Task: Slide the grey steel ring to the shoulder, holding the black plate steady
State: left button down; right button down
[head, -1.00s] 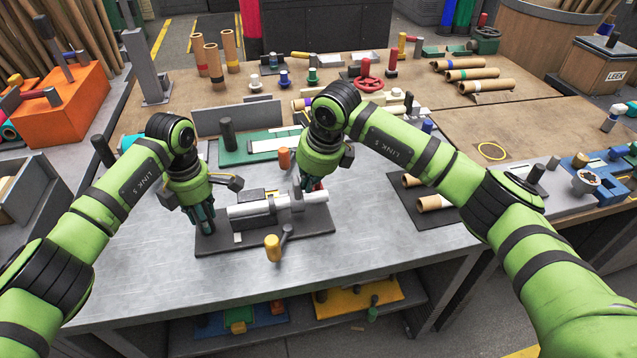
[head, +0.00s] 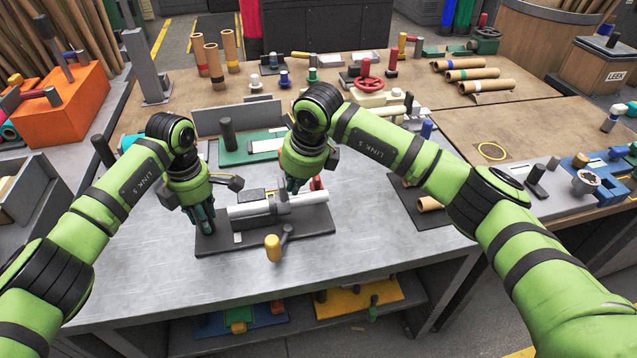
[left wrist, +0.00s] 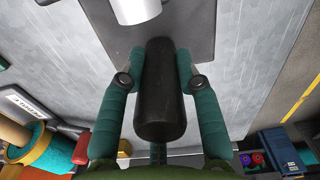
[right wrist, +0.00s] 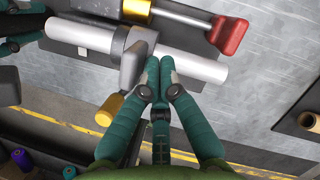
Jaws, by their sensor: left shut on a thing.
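The black plate (head: 318,224) lies on the steel bench and carries a white shaft (head: 318,197), also in the right wrist view (right wrist: 198,66). The grey steel ring (right wrist: 131,68) is around the shaft, near its middle; in the head view it is partly hidden by my right gripper (head: 293,186). That gripper is shut and empty, its fingertips close against the ring's right side. My left gripper (head: 205,221) is shut on an upright black post (left wrist: 160,95) at the plate's left end. I cannot make out the shoulder clearly.
A crank with a yellow knob (head: 272,247) stands in front of the shaft. A red handle (right wrist: 229,35) is behind the shaft's right end. A green plate (head: 233,156) lies behind. The bench front (head: 350,260) is clear.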

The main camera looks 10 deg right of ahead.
jog(key=shift+r, duration=0.1)
jog(key=w+v, duration=0.1)
jog(key=v, duration=0.5)
jog(key=shift+w+r, duration=0.2)
jog(key=shift+r, duration=0.25)
dwell(0.4)
pick_arm(q)
jog(key=c, duration=0.8)
grip_release()
jog(key=shift+f, duration=0.1)
jog(key=o, duration=0.8)
